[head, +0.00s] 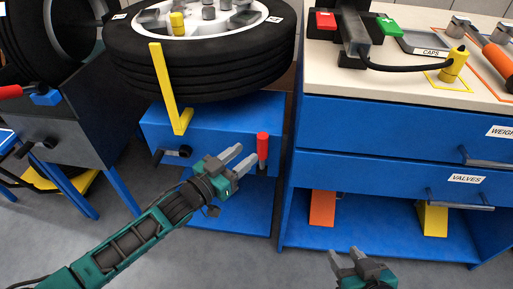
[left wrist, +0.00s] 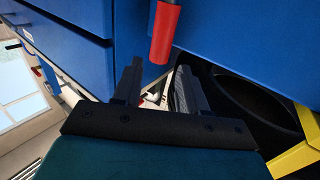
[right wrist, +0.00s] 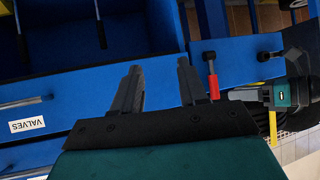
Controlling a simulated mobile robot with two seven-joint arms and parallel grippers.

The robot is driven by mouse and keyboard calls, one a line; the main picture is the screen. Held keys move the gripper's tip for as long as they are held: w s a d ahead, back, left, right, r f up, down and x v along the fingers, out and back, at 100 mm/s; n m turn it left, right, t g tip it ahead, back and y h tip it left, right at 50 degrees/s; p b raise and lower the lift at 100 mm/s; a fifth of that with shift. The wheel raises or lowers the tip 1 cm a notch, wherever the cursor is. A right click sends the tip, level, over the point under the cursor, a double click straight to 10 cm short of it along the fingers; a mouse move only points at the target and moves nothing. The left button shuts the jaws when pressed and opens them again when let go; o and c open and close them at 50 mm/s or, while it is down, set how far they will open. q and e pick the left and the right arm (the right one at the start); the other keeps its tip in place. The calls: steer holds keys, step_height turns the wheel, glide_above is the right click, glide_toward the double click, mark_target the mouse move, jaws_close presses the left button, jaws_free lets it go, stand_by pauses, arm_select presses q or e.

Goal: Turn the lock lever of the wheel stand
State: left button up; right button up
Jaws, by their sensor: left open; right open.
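The blue wheel stand (head: 218,137) carries a tyred wheel (head: 200,62). Its lock lever (head: 262,147) has a red grip standing upright at the stand's front right corner. My left gripper (head: 242,158) is open just left of the lever, fingers pointing towards it, with nothing between them. In the left wrist view the red grip (left wrist: 165,35) is beyond the fingertips, apart from them. My right gripper (head: 346,256) is open and empty, low in front of the cabinet. The lever (right wrist: 212,86) and my left gripper (right wrist: 282,95) also show in the right wrist view.
A blue cabinet (head: 390,135) with drawers stands close to the lever's right. A yellow bracket (head: 165,90) rises before the tyre, and a black knob (head: 183,152) sits on the stand's front. A grey stand (head: 60,137) is at the left. Floor between my grippers is clear.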

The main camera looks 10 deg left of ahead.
mark_target(259, 143)
arm_select(q)
steer(key=b+x, duration=0.1)
steer(key=x, duration=0.4)
steer(key=shift+w+d, duration=0.2)
steer(key=shift+w, duration=0.1)
steer(key=shift+c, duration=0.2)
jaws_close()
